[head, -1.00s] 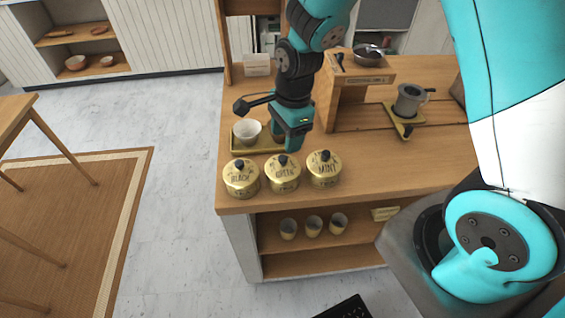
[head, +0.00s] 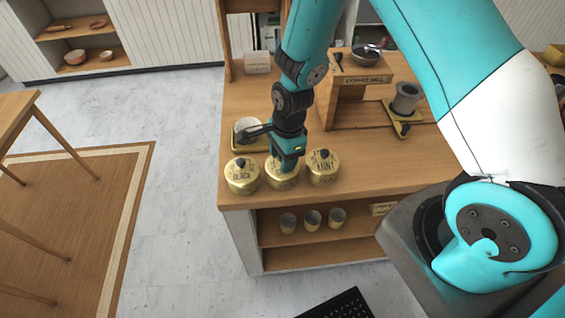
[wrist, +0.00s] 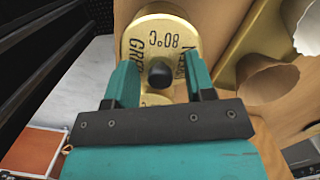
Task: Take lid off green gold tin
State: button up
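The green gold tin (head: 283,180) stands between two other gold tins near the front edge of the counter. In the wrist view its gold side (wrist: 158,38) carries the letters "GRE" and "80°C". Its lid has a dark round knob (wrist: 160,74); in the head view my gripper hides the knob. My gripper (head: 286,162) points down over this tin. In the wrist view my gripper (wrist: 160,82) is open, with one teal finger on each side of the knob. I cannot tell whether the fingers touch it. The lid appears to be on the tin.
The black tin (head: 242,178) stands close on the left and the mint tin (head: 323,168) close on the right. Behind are a gold tray (head: 237,148) with a white cup (head: 246,125) and the coffee mill stand (head: 368,79). Several cups sit on the shelf below.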

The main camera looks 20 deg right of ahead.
grip_shut()
